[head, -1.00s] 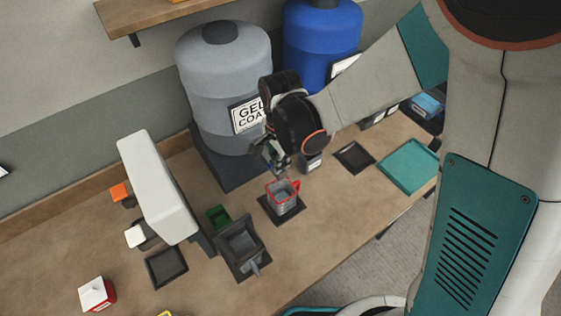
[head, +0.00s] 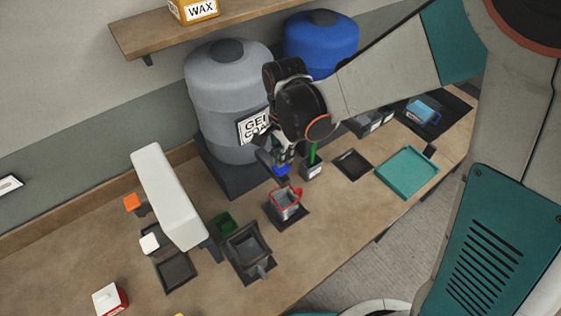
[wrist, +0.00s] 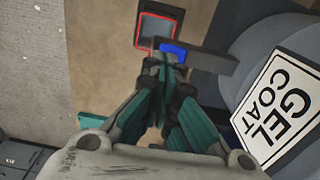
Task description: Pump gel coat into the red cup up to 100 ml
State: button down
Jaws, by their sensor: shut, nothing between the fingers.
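The red cup (head: 285,204), clear grey with a red rim and handle, stands upright on a dark square pad. It also shows in the wrist view (wrist: 157,27). I cannot tell its fill level. The grey gel coat drum (head: 228,100) stands behind it, its label (wrist: 281,104) large in the wrist view. A dark spout-like bar with a blue pad (head: 281,170) reaches out from the drum near the cup; the blue pad is also in the wrist view (wrist: 174,48). My gripper (head: 283,157) is shut and empty just above the blue pad; contact is unclear.
A blue drum (head: 321,42) stands behind my arm. A small container with a green stick (head: 313,155) is right of the cup. A dark funnel-like holder (head: 248,248), a green box (head: 223,222) and a white upright panel (head: 168,196) are left. A teal tray (head: 407,172) lies right.

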aim_at(284, 171)
notch_tip(284, 171, up, 6)
jog(key=p, duration=0.3)
jog(key=shift+r, duration=0.2)
